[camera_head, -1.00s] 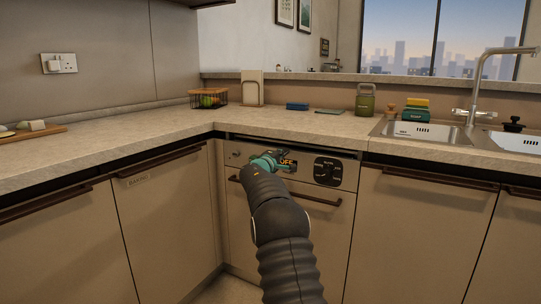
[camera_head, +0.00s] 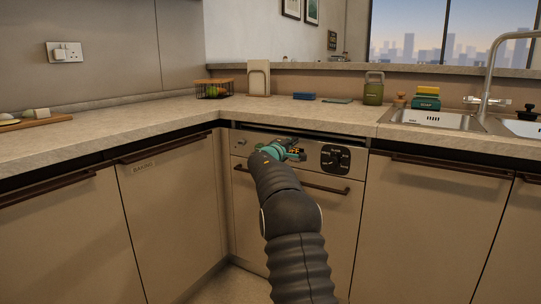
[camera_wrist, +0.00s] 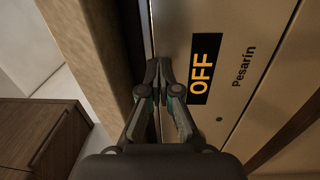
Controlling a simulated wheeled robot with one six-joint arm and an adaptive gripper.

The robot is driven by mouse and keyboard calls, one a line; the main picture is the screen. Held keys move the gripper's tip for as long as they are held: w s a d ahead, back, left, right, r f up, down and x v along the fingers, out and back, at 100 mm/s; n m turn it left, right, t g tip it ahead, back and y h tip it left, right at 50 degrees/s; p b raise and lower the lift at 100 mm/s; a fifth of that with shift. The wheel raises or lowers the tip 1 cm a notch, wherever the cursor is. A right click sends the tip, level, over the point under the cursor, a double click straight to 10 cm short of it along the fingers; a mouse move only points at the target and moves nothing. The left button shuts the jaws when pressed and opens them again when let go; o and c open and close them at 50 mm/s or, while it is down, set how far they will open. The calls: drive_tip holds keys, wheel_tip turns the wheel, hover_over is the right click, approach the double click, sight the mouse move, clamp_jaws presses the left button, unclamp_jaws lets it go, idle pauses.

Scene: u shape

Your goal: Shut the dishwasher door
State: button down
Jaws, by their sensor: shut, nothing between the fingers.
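The dishwasher door (camera_head: 335,215) is a beige front under the counter near the inner corner. It stands upright and looks shut or nearly so; a dark gap shows above its top edge. It has a control panel with a dark dial (camera_head: 335,158) and a dark bar handle (camera_head: 325,188). My gripper (camera_head: 298,152) is at the upper part of the panel, partly covering the display. In the wrist view my gripper (camera_wrist: 160,70) is shut and empty, its tips by the panel's top edge next to the OFF display (camera_wrist: 205,68). I cannot tell whether they touch.
The counter (camera_head: 130,128) overhangs just above the door. Cabinets flank it left (camera_head: 170,210) and right (camera_head: 425,235). A wire basket (camera_head: 213,88), a green canister (camera_head: 374,88) and a sink (camera_head: 435,118) are on the counter.

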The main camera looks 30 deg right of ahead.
drive_tip(key=w+a+r+b+v, duration=0.1)
drive_tip(key=r+v, duration=0.1)
drive_tip(key=v, duration=1.2)
drive_tip(key=shift+r+b, duration=0.3)
drive_tip(key=shift+b, duration=0.1)
drive_tip(key=shift+w, duration=0.15)
